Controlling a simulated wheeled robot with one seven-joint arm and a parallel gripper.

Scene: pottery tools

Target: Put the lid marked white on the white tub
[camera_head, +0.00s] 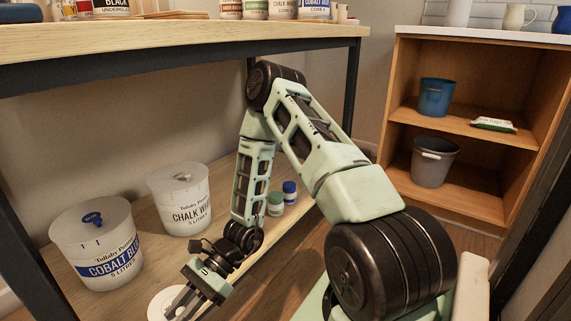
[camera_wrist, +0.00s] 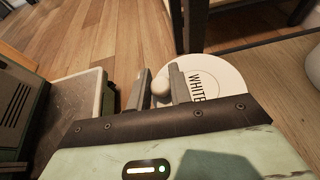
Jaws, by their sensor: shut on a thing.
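The lid marked white (camera_head: 160,306) is a pale disc at the bottom of the head view, low over or on the lower shelf board. In the wrist view the lid (camera_wrist: 228,82) shows the letters "WHITE", partly hidden by a finger. The white tub (camera_head: 182,212), labelled "CHALK WHITE", stands upright on the shelf, behind and apart from the lid. I cannot tell clearly whether its top is open.
A cobalt blue tub (camera_head: 98,262) with a blue mark on top stands left of the white tub. Two small jars, green-capped (camera_head: 275,205) and blue-capped (camera_head: 290,194), stand right, behind my arm. The upper tabletop (camera_head: 190,36) hangs over the shelf (camera_head: 135,296); a dark post (camera_head: 350,95) supports it.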

